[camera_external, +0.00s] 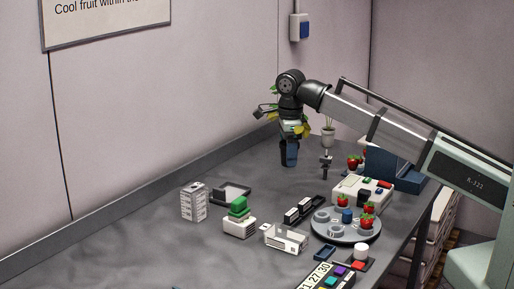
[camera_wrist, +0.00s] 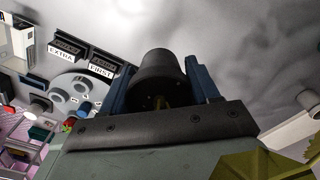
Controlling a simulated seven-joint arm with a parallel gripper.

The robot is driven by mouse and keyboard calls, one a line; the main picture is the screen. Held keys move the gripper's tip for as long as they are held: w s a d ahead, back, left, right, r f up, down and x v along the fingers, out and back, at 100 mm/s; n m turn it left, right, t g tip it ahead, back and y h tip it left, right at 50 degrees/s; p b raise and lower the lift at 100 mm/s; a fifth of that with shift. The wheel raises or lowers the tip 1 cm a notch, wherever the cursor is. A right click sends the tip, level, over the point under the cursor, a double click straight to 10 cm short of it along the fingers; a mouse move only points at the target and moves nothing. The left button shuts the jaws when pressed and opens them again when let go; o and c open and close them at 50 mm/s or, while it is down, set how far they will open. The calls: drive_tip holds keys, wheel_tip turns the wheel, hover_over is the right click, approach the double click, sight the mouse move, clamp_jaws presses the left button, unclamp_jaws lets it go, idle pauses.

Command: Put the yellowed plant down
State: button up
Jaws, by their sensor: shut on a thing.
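The yellowed plant (camera_external: 302,130) shows yellow and green leaves around my gripper in the external view. Some of its leaves (camera_wrist: 245,163) show at the lower right of the wrist view. My gripper (camera_external: 289,157) points down over the back part of the table, its blue fingers shut on the plant's dark pot. In the wrist view the dark round pot (camera_wrist: 160,72) sits between the two blue fingers. I cannot tell whether the pot touches the table or hangs above it. My gripper hides much of the plant.
A small white potted plant (camera_external: 328,137) stands right of my gripper, near a dark stand (camera_external: 326,165). The grey table (camera_external: 225,172) is bare left of my gripper.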

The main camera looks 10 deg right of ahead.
sight(285, 143)
wheel_tip(285, 143, up, 5)
drive_tip(key=shift+r, duration=0.1)
drive_tip(key=shift+s+a+r, duration=0.1)
drive_tip(key=shift+a+r, duration=0.1)
drive_tip(key=shift+a, duration=0.45)
drive_tip(key=s+a+n, duration=0.3)
drive_tip(key=s+a, duration=0.3)
drive_tip(key=a, duration=0.5)
drive_tip(key=s+a+n, duration=0.3)
drive_tip(key=s+a, duration=0.2)
drive_tip(key=a, duration=0.6)
drive_tip(key=s+a+n, duration=0.3)
drive_tip(key=s+a, duration=0.3)
drive_tip(key=a, duration=0.5)
drive_tip(key=shift+w+d+f, duration=0.1)
drive_tip(key=shift+f, duration=3.75)
drive_tip(key=shift+d+f, duration=0.1)
drive_tip(key=shift+f, duration=3.7)
drive_tip(key=shift+f, duration=0.1)
drive_tip(key=o, duration=1.1)
